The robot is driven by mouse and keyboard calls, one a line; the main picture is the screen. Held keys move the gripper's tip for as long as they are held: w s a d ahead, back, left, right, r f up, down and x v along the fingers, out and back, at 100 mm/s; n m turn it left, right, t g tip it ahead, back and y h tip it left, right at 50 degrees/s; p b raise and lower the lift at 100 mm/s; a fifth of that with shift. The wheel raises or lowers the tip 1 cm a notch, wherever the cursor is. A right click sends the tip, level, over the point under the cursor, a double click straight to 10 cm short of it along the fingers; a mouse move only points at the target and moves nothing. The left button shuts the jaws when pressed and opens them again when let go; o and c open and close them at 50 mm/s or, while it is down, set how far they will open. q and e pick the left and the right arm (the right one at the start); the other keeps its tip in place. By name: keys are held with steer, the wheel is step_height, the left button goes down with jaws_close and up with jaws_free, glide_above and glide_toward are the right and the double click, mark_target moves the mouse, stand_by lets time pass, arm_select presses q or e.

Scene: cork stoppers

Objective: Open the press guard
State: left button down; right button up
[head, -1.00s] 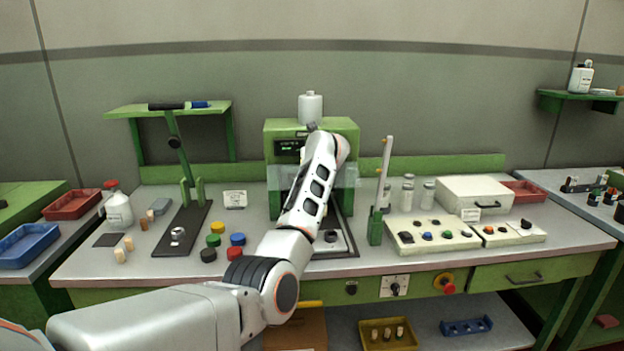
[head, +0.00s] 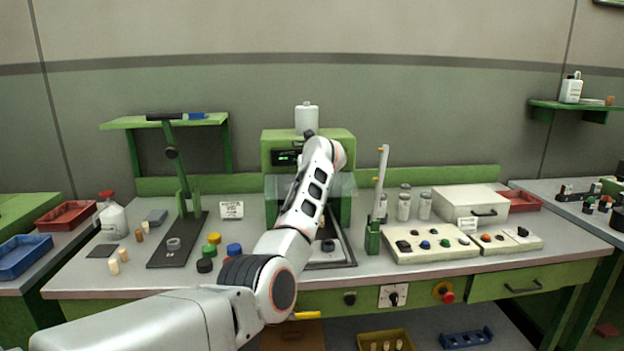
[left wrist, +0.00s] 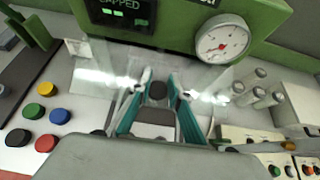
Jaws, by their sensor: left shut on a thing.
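The green press (head: 348,143) stands at the back middle of the bench, with a white container on top. Its clear guard (head: 345,184) covers the front below the head and shows beside my left arm. In the left wrist view the guard (left wrist: 103,78) spreads as a see-through sheet below the display and the dial. My left gripper (left wrist: 158,82) is at the guard's middle, its teal-sided fingers shut on it; the gripped part is mostly hidden. In the head view my arm hides this gripper. My right gripper is in neither view.
Coloured caps (head: 234,250) lie left of the press. A green stand with a white post (head: 381,190) rises close on its right, with glass jars (head: 404,205) and a control panel (head: 430,244) beyond. A dark stand (head: 178,240) is further left.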

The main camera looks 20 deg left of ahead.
arm_select(q)
steer(key=shift+a+r, duration=0.1)
steer(key=shift+r, duration=0.25)
steer(key=c, duration=2.2)
jaws_free()
steer(key=o, duration=0.4)
steer(key=shift+f, duration=0.1)
step_height(320, 180, up, 10)
